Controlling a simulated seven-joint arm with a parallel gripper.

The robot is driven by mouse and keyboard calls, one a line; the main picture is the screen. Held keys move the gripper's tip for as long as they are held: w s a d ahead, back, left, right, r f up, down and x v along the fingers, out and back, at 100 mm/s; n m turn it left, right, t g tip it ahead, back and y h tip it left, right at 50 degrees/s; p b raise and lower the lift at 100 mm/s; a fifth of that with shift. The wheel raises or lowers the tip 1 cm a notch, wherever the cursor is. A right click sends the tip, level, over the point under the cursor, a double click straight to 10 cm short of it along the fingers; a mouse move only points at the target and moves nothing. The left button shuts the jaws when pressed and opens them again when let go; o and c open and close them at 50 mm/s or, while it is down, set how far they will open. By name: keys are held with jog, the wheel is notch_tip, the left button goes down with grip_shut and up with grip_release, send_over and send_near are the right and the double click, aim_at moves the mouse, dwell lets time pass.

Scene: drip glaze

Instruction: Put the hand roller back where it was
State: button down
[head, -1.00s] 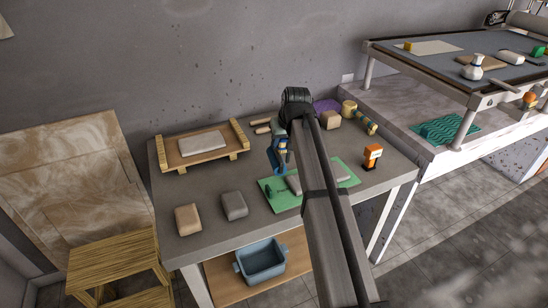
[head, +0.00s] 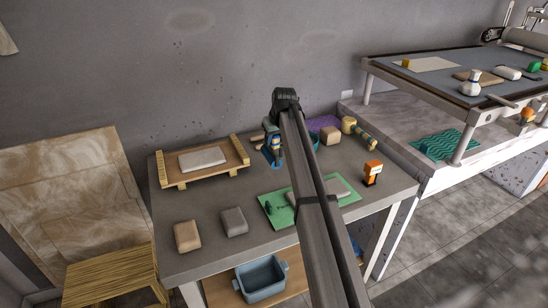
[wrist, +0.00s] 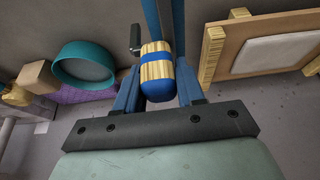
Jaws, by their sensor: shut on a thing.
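My gripper (head: 272,154) is shut on the hand roller and holds it over the back middle of the grey table. The roller's handle shows in the wrist view (wrist: 157,70), pale wood with a blue band and a blue rounded end, between my two blue fingers (wrist: 158,92). A dark metal bit of it sticks out beside the handle. In the head view my arm and fingers hide most of the roller. I cannot tell how far it is above the table (head: 190,275).
A wooden board with raised side strips (head: 239,147) carries a pale slab, left of my gripper. A teal bowl (wrist: 84,64), purple cloth (head: 322,122) and tan block (head: 330,136) are to its right. A green mat (head: 272,220) and orange-white object (head: 372,172) are nearer. Front left holds two blocks.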

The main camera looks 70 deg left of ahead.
aim_at(275, 150)
notch_tip(275, 150, down, 7)
jog(key=shift+r, duration=0.15)
jog(key=shift+f, duration=0.3)
dwell(0.4)
jog(key=shift+d+f, duration=0.1)
jog(key=shift+f, duration=0.25)
jog(key=c, duration=0.7)
grip_release()
jog(key=shift+f, duration=0.15)
jog(key=shift+d, duration=0.1)
jog(key=shift+r, duration=0.25)
jog(key=v, duration=1.3)
jog(key=shift+a+r, duration=0.1)
jog(key=shift+a, duration=0.25)
